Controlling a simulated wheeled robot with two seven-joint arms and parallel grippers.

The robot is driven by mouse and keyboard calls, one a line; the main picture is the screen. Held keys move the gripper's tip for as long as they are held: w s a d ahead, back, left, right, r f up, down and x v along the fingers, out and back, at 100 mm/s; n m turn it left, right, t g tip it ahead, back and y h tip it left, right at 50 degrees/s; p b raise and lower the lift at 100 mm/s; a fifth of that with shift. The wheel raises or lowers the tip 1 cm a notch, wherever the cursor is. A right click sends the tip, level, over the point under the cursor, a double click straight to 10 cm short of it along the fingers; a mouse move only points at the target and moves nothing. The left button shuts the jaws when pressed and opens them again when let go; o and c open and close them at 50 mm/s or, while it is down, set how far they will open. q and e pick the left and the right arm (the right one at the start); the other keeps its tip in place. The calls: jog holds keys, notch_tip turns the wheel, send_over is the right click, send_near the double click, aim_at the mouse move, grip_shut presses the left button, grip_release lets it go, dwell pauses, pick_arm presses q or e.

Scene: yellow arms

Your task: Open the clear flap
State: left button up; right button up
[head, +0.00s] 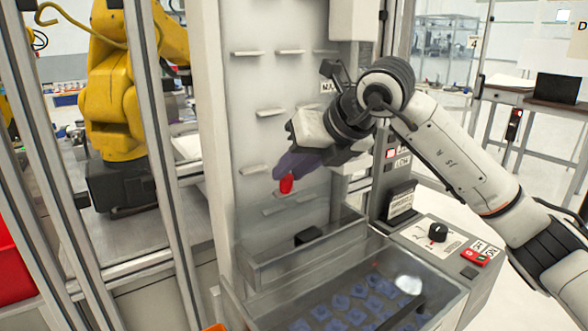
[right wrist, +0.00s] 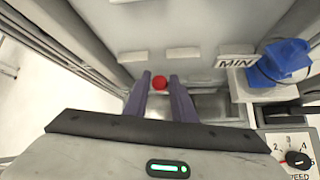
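The clear flap appears to be the see-through cover (head: 408,284) over the bin of blue pieces at the bottom of the head view; a glare spot shows on it and a dark bar (head: 403,309) crosses it. My right gripper (head: 284,172) is above and behind it, in front of the pale panel. Its purple fingers are apart in the right wrist view (right wrist: 160,80). A red round knob (right wrist: 159,82) shows between or just beyond the fingertips; it also shows in the head view (head: 287,184). I cannot tell whether they touch. My left gripper is out of view.
The pale panel (head: 262,80) has several small ledges. A metal trough (head: 290,262) with a black block (head: 308,235) lies below the gripper. A control box with a black dial (head: 438,232) stands at right. Metal posts and a yellow robot arm (head: 112,100) are at left.

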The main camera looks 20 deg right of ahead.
jog(key=o, duration=0.3)
jog(key=shift+w+a+f, duration=0.1)
jog(key=shift+a, duration=0.15)
jog(key=shift+d, duration=0.2)
jog(key=b+v, duration=0.1)
jog(key=v, duration=0.9)
